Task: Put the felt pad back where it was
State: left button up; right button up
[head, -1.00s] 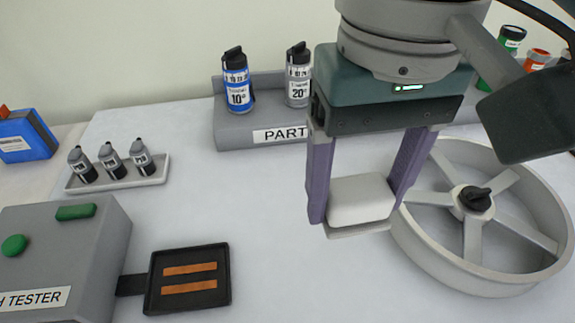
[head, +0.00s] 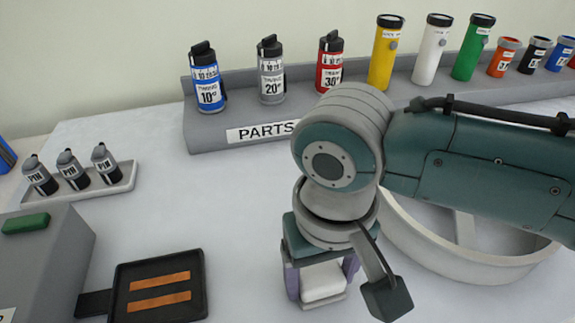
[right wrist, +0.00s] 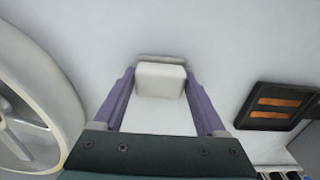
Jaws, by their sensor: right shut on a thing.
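The felt pad (head: 322,284) is a white rounded block with a thin grey layer along its lower edge. My right gripper (head: 321,290) points down and is shut on it, with one purple finger on each side. The right wrist view also shows the pad (right wrist: 160,80) between the fingertips, over the pale tabletop. I cannot tell whether the pad touches the table. My forearm and wrist cover part of the scene above it. My left gripper is not in view.
A spoked grey wheel (head: 470,262) lies right of the gripper, partly behind my arm. A black tray with two copper strips (head: 192,308) is at the left, beside a grey tester (head: 60,250). The parts rack (head: 212,136) stands behind. Bare table lies between tray and gripper.

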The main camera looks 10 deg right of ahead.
aim_at(319, 275)
jog(key=o, duration=1.2)
jog(key=shift+o, duration=0.2)
notch_tip(319, 275, up, 11)
jog(key=p, duration=0.3)
jog(key=s+a+n+t+y, duration=0.1)
jog(key=s+a+n+y, duration=0.15)
jog(key=s, duration=0.25)
jog(key=s+d+t+h, duration=0.2)
jog(key=s+d, duration=0.5)
jog(key=d, duration=0.5)
jog(key=shift+m+t, duration=0.3)
jog(key=shift+m, duration=0.15)
